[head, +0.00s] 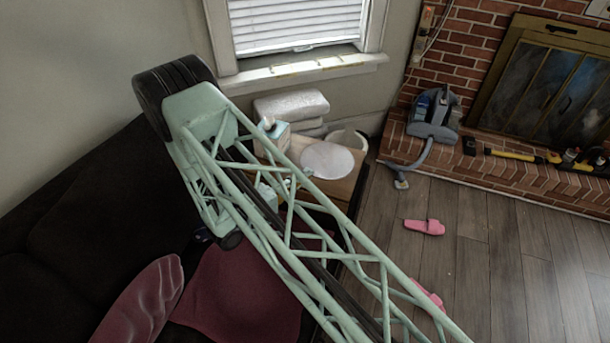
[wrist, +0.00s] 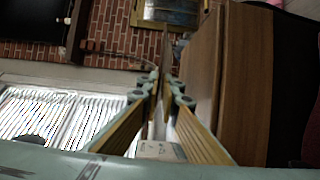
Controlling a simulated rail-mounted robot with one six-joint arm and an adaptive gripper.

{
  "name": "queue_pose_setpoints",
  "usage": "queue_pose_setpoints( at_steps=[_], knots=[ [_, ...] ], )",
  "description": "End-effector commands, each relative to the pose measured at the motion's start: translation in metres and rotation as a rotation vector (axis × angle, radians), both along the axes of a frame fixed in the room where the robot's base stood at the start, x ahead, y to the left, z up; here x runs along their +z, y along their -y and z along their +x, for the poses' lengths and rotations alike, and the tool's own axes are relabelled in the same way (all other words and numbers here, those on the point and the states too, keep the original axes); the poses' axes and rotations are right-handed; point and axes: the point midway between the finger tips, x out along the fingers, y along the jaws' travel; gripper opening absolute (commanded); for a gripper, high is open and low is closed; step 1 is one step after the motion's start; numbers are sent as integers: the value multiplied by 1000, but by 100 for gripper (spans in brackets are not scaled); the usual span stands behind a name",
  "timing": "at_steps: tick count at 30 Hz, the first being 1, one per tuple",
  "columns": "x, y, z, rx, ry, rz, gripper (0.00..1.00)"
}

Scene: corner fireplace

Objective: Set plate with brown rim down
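The plate (head: 327,160) shows in the head view as a pale, near-white disc level over the wooden table (head: 341,188); a brown rim is hard to make out there. In the wrist view the plate (wrist: 166,57) is seen edge-on as a thin brownish strip between the fingertips. My gripper (wrist: 162,86) is shut on its edge. The table's wooden surface (wrist: 204,75) runs alongside the plate to the right, with a narrow gap that seems to separate them. In the head view my arm hides most of my gripper.
A tissue-box-like carton (head: 273,136) stands on the table left of the plate, near my arm. A white basket (head: 349,139) is behind the plate. A dark sofa (head: 90,200) lies left. A vacuum (head: 434,115) stands on the brick hearth. Pink slippers lie on open floor.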

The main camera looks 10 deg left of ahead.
Motion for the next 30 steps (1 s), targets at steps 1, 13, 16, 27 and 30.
queue_pose_setpoints(
  at_steps=[1,13,16,27,30],
  knots=[
    [-3,0,0,0,1,-1,0],
    [-29,0,0,0,1,-1,0],
    [-36,0,0,0,0,-1,0],
    [-58,0,0,0,1,-1,0],
    [-60,0,0,0,1,-1,0]
  ],
)
